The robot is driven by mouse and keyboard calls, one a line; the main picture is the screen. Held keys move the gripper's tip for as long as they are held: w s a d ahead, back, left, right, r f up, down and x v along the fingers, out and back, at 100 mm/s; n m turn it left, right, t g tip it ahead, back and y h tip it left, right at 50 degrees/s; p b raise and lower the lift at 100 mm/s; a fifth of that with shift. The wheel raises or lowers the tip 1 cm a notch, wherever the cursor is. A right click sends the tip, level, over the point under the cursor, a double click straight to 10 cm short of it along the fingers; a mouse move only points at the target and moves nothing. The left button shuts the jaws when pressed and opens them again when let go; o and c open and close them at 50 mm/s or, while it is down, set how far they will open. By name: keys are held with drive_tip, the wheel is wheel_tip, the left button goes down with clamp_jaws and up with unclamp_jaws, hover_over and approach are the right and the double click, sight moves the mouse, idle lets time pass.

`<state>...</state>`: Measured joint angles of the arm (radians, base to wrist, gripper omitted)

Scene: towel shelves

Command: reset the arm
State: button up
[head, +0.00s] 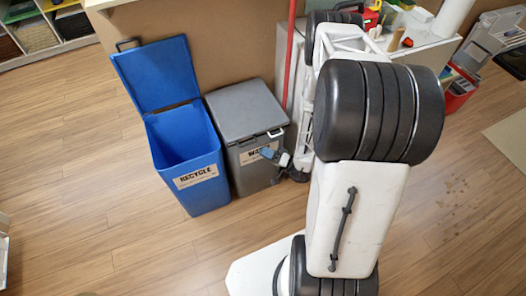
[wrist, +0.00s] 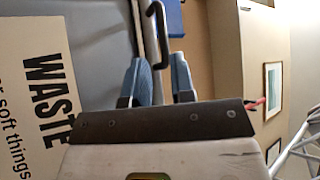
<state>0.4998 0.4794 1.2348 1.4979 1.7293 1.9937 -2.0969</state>
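My arm reaches down on the right side of the head view, and my gripper (head: 276,156) is at the front of the grey waste bin (head: 260,172). In the wrist view my gripper (wrist: 159,80) has two blue-tipped fingers with a gap between them, so it is open. The bin's dark handle (wrist: 163,35) shows beyond and between the fingertips. I cannot tell whether a finger touches it. The waste bin's lid (head: 247,110) is down.
A blue recycle bin (head: 190,155) with its lid (head: 157,73) up stands left of the waste bin. A counter (head: 425,42) with items is behind my arm. The wood floor (head: 80,190) at left is clear.

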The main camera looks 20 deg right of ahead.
drive_tip(key=shift+r, duration=0.1)
idle(0.5)
drive_tip(key=s+a+r+n+g+h, duration=0.1)
drive_tip(key=a+r+n+g+h, duration=0.2)
drive_tip(key=r+g, duration=0.9)
drive_tip(key=s+a+r+n+g+h, duration=0.1)
drive_tip(key=a+r+n+g+h, duration=0.3)
drive_tip(key=r, duration=1.5)
drive_tip(key=s+a+r+m+t+h, duration=0.1)
drive_tip(key=s+r+h, duration=0.4)
drive_tip(key=s+r, duration=0.6)
drive_tip(key=s+a+r+m+t+h, duration=0.2)
drive_tip(key=s+r+h, duration=0.4)
drive_tip(key=s+r, duration=0.4)
wheel_tip(320, 180, up, 5)
drive_tip(key=shift+s+a+f+m+t, duration=0.15)
drive_tip(key=shift+s+a+m+t, duration=0.15)
drive_tip(key=shift+m+t, duration=0.35)
drive_tip(key=shift+w, duration=0.1)
